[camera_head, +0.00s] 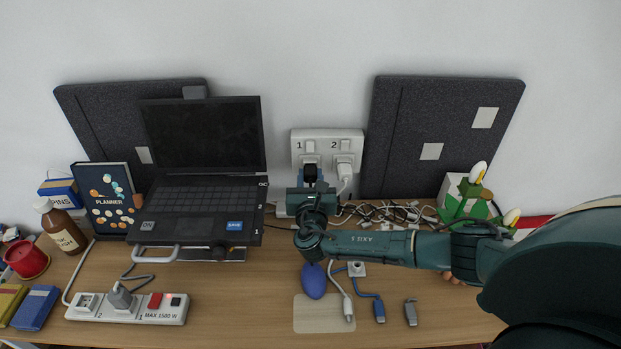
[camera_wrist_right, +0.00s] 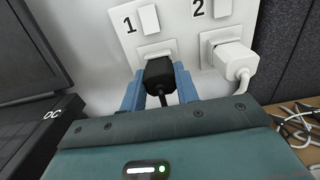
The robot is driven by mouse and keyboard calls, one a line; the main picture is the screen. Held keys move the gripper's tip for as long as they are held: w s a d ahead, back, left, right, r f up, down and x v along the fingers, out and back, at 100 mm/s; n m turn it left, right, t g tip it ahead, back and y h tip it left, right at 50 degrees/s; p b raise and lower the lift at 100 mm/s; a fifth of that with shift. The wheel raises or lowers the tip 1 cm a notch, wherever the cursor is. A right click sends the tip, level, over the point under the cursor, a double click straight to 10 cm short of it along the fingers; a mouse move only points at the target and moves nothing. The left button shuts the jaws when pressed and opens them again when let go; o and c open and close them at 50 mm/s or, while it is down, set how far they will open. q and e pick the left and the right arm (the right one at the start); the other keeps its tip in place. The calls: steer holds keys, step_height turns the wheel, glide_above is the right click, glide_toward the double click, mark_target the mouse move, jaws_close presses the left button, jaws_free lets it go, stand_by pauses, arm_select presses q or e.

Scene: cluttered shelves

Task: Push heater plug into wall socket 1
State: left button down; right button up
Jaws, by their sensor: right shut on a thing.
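The white double wall socket (camera_head: 327,134) is on the wall behind the desk, marked 1 on the left and 2 on the right. A black plug, taken as the heater plug (camera_wrist_right: 159,73), is at the face of socket 1 (camera_wrist_right: 150,49); it also shows in the head view (camera_head: 310,172). Whether its pins are fully in is hidden. My right gripper (camera_wrist_right: 160,88) is shut on it, one blue finger on each side. The black cord runs down from the plug between the fingers. My left gripper is not in view.
A white plug (camera_wrist_right: 234,59) sits in socket 2, close to my right finger. An open laptop (camera_head: 200,170) stands left of the arm. Tangled white cables (camera_head: 385,212) lie right. A power strip (camera_head: 128,309), blue mouse (camera_head: 313,281) and adapters lie in front.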

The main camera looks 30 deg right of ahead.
steer(key=shift+w, duration=0.1)
stand_by(0.4)
steer(key=o, duration=1)
steer(key=shift+o, duration=0.2)
steer(key=shift+s, duration=0.2)
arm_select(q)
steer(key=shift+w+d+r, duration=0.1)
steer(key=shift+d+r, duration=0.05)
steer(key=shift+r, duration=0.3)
arm_select(e)
steer(key=v, duration=1.2)
steer(key=shift+s+a, duration=0.25)
steer(key=shift+s, duration=0.1)
